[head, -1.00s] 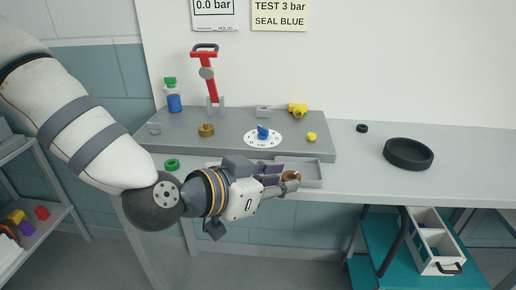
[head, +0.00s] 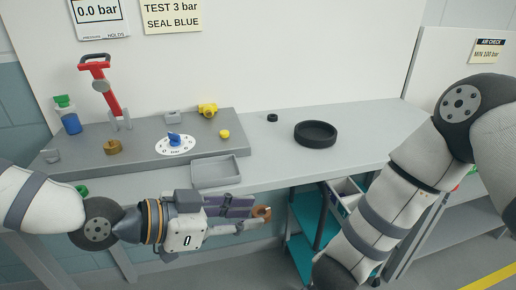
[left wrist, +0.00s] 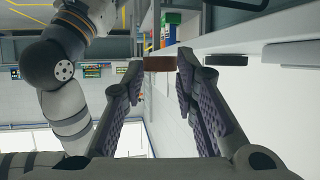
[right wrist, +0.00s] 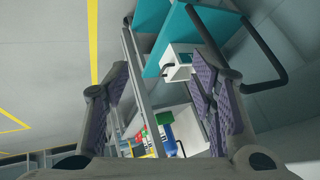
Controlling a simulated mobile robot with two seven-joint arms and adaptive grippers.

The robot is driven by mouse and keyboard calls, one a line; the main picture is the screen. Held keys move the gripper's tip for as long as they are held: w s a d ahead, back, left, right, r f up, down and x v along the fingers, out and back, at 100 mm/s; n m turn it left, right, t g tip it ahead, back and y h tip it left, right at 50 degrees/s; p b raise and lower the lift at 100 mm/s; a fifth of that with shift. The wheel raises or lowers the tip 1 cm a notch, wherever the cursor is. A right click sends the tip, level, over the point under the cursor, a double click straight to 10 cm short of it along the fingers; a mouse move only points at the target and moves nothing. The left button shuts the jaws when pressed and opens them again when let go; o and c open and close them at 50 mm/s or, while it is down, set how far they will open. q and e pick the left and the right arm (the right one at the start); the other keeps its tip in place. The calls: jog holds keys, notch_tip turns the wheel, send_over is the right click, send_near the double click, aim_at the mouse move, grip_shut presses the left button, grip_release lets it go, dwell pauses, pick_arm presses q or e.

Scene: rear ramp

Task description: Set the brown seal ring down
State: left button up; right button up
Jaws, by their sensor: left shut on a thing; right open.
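The brown seal ring (head: 263,212) is held at the tips of my left gripper (head: 258,213), in front of the bench's front edge and below the grey tray. In the left wrist view the ring (left wrist: 160,64) shows as a brown band between the fingertips, seen edge-on, with the pale bench on the right. The ring appears clear of any surface. My right arm comes in at the right of the head view with its gripper out of that picture. In the right wrist view my right gripper (right wrist: 162,72) is open with nothing between its fingers.
A shallow empty grey tray (head: 216,171) lies at the bench front. A black round dish (head: 315,134) and small black ring (head: 272,118) sit farther right. The raised grey panel (head: 140,160) carries a red-handled pump, dial and fittings. Bare bench (head: 370,125) lies right of the dish.

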jog(key=w+a+r+m+h, duration=0.1)
jog(key=w+r+m, duration=0.3)
jog(key=r, duration=0.2)
jog(key=w+a+r+m+h, duration=0.1)
jog(key=w+a+r+m, duration=0.1)
jog(key=w+r+m, duration=0.3)
jog(key=s+a+r+m+g+y, duration=0.3)
jog(key=s+a+r+m, duration=0.15)
jog(key=a+r, duration=0.4)
jog(key=s+a+r+m+g+y, duration=0.35)
jog(key=a+r+m, duration=0.2)
jog(key=r, duration=0.65)
notch_tip(320, 180, down, 12)
jog(key=shift+s+a+r+n+h, duration=0.15)
jog(key=shift+a+r+n+h, duration=0.1)
jog(key=shift+n+h, duration=0.15)
jog(key=c, duration=1.2)
pick_arm(q)
jog(key=o, duration=0.9)
